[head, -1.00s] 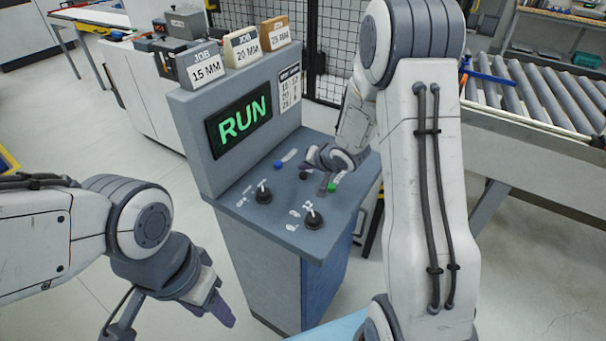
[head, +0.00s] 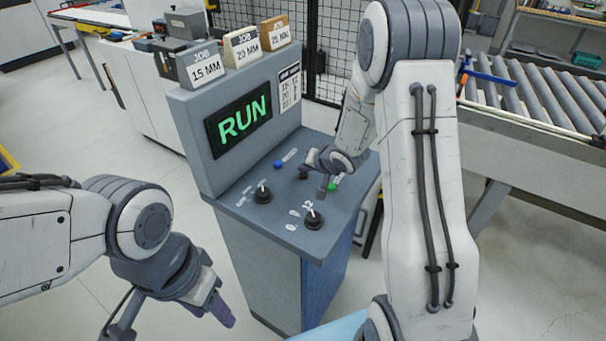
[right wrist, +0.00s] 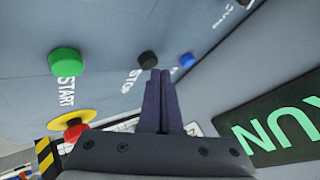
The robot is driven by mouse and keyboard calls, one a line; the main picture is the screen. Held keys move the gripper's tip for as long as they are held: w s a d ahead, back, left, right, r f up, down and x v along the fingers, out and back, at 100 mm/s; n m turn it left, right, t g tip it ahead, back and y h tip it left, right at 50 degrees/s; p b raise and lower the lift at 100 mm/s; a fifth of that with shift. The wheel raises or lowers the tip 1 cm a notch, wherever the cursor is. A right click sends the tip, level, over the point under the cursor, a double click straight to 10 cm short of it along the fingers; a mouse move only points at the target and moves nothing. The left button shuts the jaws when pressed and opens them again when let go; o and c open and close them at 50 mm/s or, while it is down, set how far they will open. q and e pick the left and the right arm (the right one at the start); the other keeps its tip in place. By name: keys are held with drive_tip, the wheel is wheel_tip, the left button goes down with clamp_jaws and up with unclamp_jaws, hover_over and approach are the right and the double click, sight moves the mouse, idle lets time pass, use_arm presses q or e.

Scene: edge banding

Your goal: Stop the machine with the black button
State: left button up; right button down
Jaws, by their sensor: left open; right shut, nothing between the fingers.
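The black button (head: 303,176) sits on the sloped top of the grey console (head: 240,205), between a blue button (head: 278,164) and a green button (head: 332,187). In the right wrist view the black button (right wrist: 147,60) is by the STOP label, just beyond the fingertips of my right gripper (right wrist: 161,75). The right gripper is shut and empty; contact with the button cannot be told. The screen (head: 240,120) reads RUN in green. My left gripper (head: 222,312) is open and empty, in front of the console at lower left.
Two black selector knobs (head: 263,194) (head: 314,219) stand on the console's near side. A red button on yellow (right wrist: 72,130) shows in the right wrist view. Job blocks (head: 206,66) stand on top of the console. A roller conveyor (head: 530,95) is at right.

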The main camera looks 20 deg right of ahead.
drive_tip(key=shift+f, duration=0.5)
idle(0.4)
idle(0.3)
drive_tip(key=shift+r+p, duration=0.85)
drive_tip(key=shift+r, duration=0.1)
wheel_tip(320, 180, up, 5)
drive_tip(key=p, duration=0.5)
idle(0.4)
